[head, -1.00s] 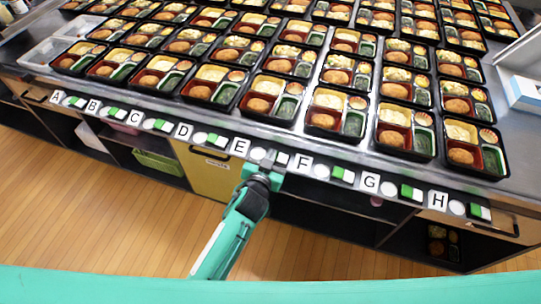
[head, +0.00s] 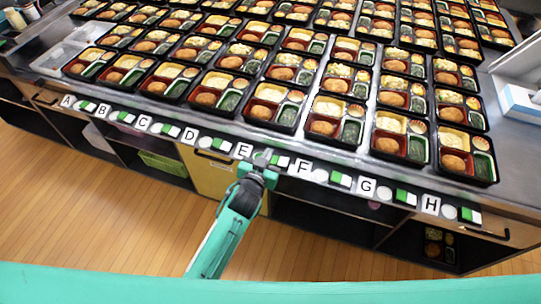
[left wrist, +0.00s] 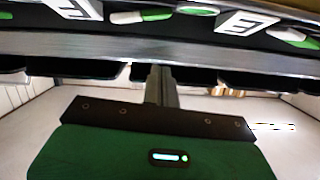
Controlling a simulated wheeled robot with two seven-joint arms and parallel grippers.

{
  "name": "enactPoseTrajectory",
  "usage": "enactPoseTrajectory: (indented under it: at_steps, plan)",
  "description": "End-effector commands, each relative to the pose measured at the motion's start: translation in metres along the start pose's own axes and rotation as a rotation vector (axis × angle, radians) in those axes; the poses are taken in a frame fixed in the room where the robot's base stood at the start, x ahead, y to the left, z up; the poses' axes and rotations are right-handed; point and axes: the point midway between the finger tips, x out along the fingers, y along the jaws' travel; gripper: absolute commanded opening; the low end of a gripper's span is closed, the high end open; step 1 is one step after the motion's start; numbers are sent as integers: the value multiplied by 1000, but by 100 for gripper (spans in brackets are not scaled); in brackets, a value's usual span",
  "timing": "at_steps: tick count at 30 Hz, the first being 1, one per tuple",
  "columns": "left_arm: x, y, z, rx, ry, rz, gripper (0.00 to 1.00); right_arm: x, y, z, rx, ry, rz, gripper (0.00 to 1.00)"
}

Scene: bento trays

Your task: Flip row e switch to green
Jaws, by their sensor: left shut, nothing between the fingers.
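The row E switch (head: 278,161) sits on the counter's front strip, right of the white E label (head: 244,151). Its left half shows green and its right half white. It also shows in the left wrist view (left wrist: 140,16), seen from the other way round, next to its round light disc (left wrist: 197,10). My left gripper (head: 262,160) is shut and empty, with its tip in front of the disc, just left of the switch. I cannot tell whether it touches the strip. In the left wrist view the closed fingers (left wrist: 161,84) point toward the strip. My right gripper is not in view.
Other labelled switches line the strip, such as F's (head: 341,180) and D's (head: 213,143), also half green, half white. Rows of filled bento trays (head: 335,121) cover the counter behind. The floor (head: 120,205) in front is clear.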

Motion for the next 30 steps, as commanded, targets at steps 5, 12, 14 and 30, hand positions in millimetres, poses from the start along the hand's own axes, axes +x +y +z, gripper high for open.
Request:
enactPoseTrajectory:
  at_steps: [5, 12, 14, 30]
  plan:
    - [-38, -1, 8, -1, -5, 2, 0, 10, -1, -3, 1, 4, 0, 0]
    - [-75, -3, 7, 0, -4, 2, 0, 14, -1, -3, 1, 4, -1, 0]
    - [-80, -4, 7, -1, -4, 2, 0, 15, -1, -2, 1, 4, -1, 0]
    - [-87, -4, 6, 0, -4, 1, 0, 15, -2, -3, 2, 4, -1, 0]
